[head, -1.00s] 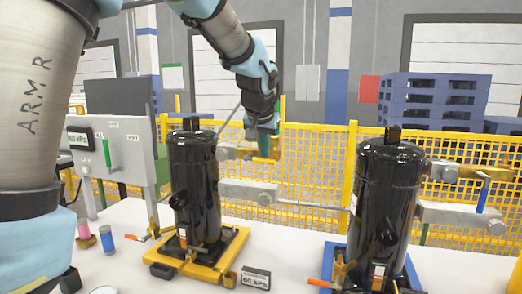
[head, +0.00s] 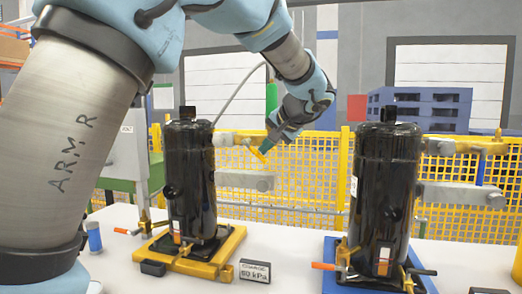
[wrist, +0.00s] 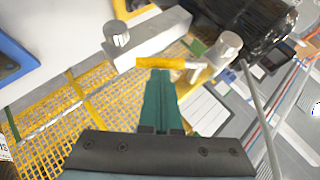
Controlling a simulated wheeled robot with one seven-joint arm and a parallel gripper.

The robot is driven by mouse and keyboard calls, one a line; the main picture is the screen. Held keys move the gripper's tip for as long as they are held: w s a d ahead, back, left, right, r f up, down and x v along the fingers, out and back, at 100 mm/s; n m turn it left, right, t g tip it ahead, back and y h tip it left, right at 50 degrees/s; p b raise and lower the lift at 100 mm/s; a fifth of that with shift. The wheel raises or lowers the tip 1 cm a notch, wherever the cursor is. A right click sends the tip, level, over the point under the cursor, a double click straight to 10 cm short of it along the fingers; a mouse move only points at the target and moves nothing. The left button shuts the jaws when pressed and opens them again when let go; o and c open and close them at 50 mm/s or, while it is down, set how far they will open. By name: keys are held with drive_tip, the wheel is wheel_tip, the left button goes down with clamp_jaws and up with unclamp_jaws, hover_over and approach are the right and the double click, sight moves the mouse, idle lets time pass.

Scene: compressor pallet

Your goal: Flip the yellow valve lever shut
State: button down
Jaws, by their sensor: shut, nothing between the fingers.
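The yellow valve lever (head: 257,153) is on the upper pipe fitting (head: 228,138), right of the left black compressor (head: 190,185). In the wrist view the lever (wrist: 158,63) lies crosswise just beyond my fingertips, with its brass-coloured valve end (wrist: 196,72) to the right. My gripper (head: 267,147) is tilted, pointing down and left at the lever. In the wrist view its green fingers (wrist: 161,76) are shut together and empty, with the tips at or very near the lever's side. I cannot tell whether they touch.
A lower grey block (head: 246,181) sits beneath the lever. A second black compressor (head: 384,200) with a similar fitting stands right. A yellow mesh fence (head: 310,160) runs behind. A kPa display (head: 254,271) stands in front on the white table (head: 200,280).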

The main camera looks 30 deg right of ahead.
sight(263, 158)
wheel_tip(263, 158, down, 3)
drive_tip(key=t+y+b, duration=0.1)
drive_tip(key=b, duration=0.2)
drive_tip(key=m+t+b, duration=0.1)
drive_tip(key=b, duration=0.2)
drive_tip(key=shift+w+a+f+t+y, duration=0.15)
drive_tip(key=shift+t+y, duration=0.25)
drive_tip(key=t+b, duration=0.1)
drive_tip(key=b, duration=0.1)
drive_tip(key=w+a+f+m+t+y+b, duration=0.1)
drive_tip(key=b, duration=0.2)
drive_tip(key=m+t+b, duration=0.1)
drive_tip(key=b, duration=0.1)
drive_tip(key=shift+w+a+f, duration=0.25)
drive_tip(key=shift+w+a, duration=0.05)
drive_tip(key=shift+a, duration=0.05)
drive_tip(key=shift+b, duration=0.4)
